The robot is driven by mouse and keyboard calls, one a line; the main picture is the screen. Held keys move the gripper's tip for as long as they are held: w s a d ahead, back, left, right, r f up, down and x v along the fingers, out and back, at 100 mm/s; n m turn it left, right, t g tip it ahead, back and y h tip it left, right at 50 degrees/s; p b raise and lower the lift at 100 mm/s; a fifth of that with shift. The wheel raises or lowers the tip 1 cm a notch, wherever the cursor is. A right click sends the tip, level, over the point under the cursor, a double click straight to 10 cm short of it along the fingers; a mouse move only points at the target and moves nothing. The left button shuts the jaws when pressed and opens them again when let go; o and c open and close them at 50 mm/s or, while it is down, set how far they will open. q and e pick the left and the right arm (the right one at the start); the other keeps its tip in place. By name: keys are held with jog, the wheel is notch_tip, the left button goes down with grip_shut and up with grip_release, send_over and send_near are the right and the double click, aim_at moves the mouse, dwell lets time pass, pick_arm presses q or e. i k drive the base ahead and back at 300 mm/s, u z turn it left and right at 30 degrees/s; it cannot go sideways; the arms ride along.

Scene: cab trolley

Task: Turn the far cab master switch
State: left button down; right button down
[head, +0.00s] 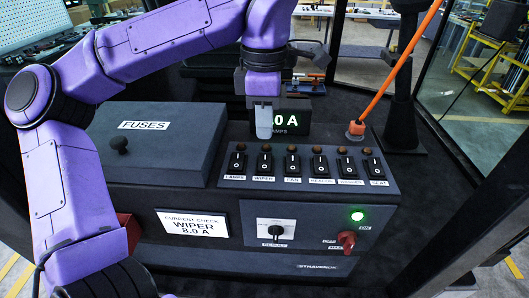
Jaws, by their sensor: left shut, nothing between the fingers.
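The master switch (346,240) is a small red knob low on the right of the dark console's front face. The knob's exact angle is too small to tell. My left gripper (264,128) is shut and empty, pointing down above the back of the switch row, up and left of the red knob and well apart from it. My right gripper is out of view.
A row of several black rocker switches (293,165) lines the console top. A white RESULT selector plate (276,233) is left of the red knob. A FUSES box (145,140) is at left, above a WIPER 8.0 A card (193,226). An orange rod (398,70) rises behind.

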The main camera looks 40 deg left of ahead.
aim_at(348, 238)
jog(key=k, duration=1)
